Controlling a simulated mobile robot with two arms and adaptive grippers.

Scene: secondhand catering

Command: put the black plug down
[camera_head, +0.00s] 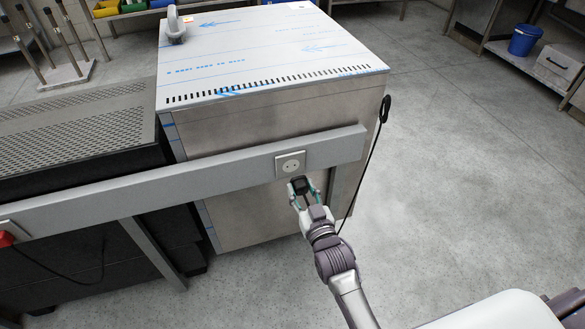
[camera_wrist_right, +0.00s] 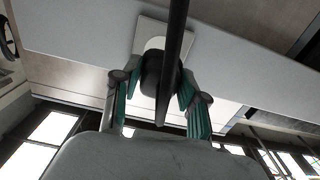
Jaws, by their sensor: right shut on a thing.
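My right gripper (camera_head: 304,192) is shut on the black plug (camera_head: 298,185), just in front of and below a white wall socket (camera_head: 291,165) on a grey rail. The socket's two holes show uncovered. In the right wrist view the plug (camera_wrist_right: 158,76) sits between the teal-lined fingers (camera_wrist_right: 156,98). Its black cable (camera_wrist_right: 177,35) runs up across the picture, and the socket plate (camera_wrist_right: 150,38) shows behind it. My left gripper is not in view.
The grey rail (camera_head: 130,198) runs in front of a large steel cabinet (camera_head: 250,125). A black cable (camera_head: 374,150) hangs down the cabinet's right side. A red plug (camera_head: 6,239) is at the rail's left end. The floor (camera_head: 460,170) to the right is clear.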

